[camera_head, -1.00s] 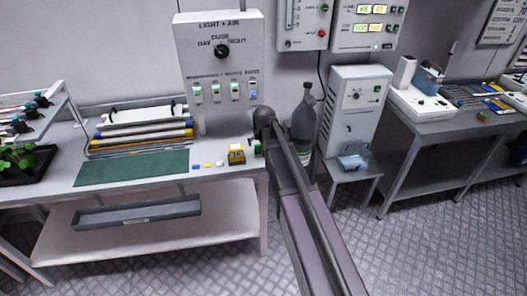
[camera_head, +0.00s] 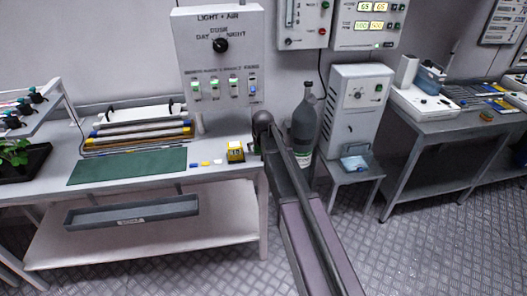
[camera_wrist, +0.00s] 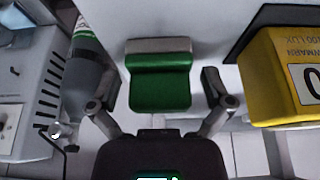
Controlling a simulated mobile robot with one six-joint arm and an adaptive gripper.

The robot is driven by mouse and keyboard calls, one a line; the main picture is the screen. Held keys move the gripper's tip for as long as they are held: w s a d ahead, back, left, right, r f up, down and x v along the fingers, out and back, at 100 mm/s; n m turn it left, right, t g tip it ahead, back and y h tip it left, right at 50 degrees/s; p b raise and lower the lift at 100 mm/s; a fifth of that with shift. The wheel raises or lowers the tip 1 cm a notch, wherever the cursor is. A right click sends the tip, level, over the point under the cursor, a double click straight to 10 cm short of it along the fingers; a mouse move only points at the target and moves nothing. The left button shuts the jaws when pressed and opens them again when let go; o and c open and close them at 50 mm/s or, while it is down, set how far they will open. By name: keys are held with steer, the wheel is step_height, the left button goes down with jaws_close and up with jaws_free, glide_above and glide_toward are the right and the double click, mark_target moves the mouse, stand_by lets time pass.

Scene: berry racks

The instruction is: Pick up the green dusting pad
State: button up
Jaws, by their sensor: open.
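The green dusting pad (camera_wrist: 160,88) has a pale grey back edge and sits near the table edge in the wrist view. My gripper (camera_wrist: 161,92) is open, with one finger on each side of the pad and a visible gap on both sides. It holds nothing. In the head view my arm covers most of the spot around the pad, and I cannot make the pad out clearly there.
A yellow box (camera_head: 235,152) stands close beside the pad; it also looms at the right in the wrist view (camera_wrist: 275,80). A dark bottle (camera_head: 303,125) stands on the other side. A green mat (camera_head: 128,166) lies left on the table (camera_head: 215,172). A control panel (camera_head: 220,60) rises behind.

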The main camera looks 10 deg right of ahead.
stand_by(0.5)
steer(key=c, duration=1.1)
steer(key=shift+r, duration=0.15)
step_height(320, 180, up, 3)
steer(key=p, duration=0.3)
steer(key=s+d, duration=0.2)
steer(key=s, duration=0.2)
steer(key=s+d+r+p, duration=0.1)
steer(key=s+d, duration=0.1)
steer(key=s, duration=0.3)
steer(key=s+d+p, duration=0.1)
steer(key=s+d, duration=0.2)
steer(key=s, duration=0.2)
steer(key=shift+s+r, duration=0.2)
steer(key=shift+r, duration=0.2)
